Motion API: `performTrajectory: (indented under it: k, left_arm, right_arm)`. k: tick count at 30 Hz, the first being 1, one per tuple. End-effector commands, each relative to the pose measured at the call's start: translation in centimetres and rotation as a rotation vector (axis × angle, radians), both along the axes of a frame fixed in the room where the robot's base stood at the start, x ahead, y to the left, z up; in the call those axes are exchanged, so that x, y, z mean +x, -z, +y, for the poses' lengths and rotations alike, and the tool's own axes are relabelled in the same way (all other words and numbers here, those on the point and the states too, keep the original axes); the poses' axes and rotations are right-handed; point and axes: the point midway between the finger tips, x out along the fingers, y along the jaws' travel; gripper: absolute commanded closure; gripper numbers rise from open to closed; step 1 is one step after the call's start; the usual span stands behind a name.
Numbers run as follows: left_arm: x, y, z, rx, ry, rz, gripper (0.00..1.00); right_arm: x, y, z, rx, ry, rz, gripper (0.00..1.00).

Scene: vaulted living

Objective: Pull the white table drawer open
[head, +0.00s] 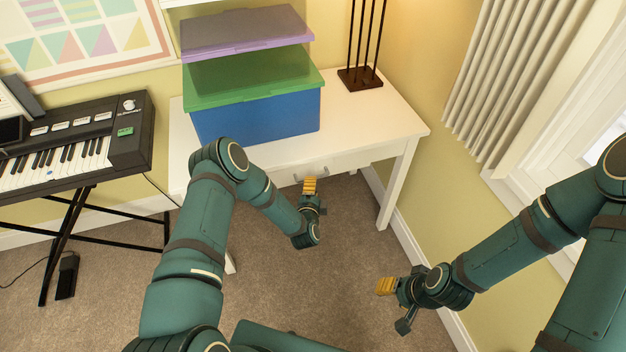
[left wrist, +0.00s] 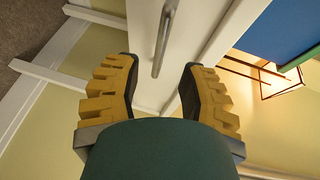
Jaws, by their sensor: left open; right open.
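The white table (head: 385,125) stands against the wall, with a white drawer front (head: 345,163) under its top. The drawer looks shut. A grey bar handle (head: 321,172) is on the drawer front, partly hidden by my left gripper in the head view. My left gripper (head: 310,187) is open at the handle. In the left wrist view the handle (left wrist: 163,40) lies ahead of the gap between the open yellow fingers, against the white drawer front (left wrist: 195,35). I cannot tell whether they touch. My right gripper (head: 386,287) is open and empty, low over the carpet.
Blue, green and purple boxes (head: 255,110) are stacked on the table, beside a dark lamp base (head: 360,79). A keyboard (head: 75,145) on a black stand is at the left. A window (head: 590,130) is at the right. Carpet (head: 290,275) before the table is clear.

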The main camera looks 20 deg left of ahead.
Motion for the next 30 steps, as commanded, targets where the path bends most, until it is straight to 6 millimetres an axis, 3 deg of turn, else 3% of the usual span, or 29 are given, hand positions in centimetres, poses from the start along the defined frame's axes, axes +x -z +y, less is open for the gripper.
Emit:
performTrajectory:
  k: [3, 10, 23, 26, 27, 30]
  left_arm:
    - [2.1, 0.6, 0.5, -0.001, -0.003, -0.002, 0.59]
    - [4.8, 1.0, 1.0, -0.001, -0.001, 0.000, 0.59]
    - [5.4, 1.0, 1.1, 0.000, 0.001, 0.001, 0.59]
    - [5.4, 1.0, 1.1, 0.000, 0.001, 0.001, 0.95]
    - [5.4, 1.0, 1.1, 0.000, 0.001, 0.001, 1.00]
    - [5.4, 1.0, 1.1, 0.000, 0.001, 0.001, 1.00]
  right_arm:
    - [0.1, 0.8, 0.0, 0.000, 0.001, -0.003, 0.53]
    - [0.3, 1.5, 0.0, -0.001, 0.002, -0.007, 0.53]
    - [0.3, 1.6, 0.0, -0.001, 0.002, -0.008, 0.53]
    - [0.3, 1.6, 0.0, -0.001, 0.002, -0.008, 0.53]
    - [0.3, 1.6, 0.0, -0.001, 0.002, -0.008, 0.53]
    - [0.3, 1.6, 0.0, -0.001, 0.002, -0.008, 0.53]
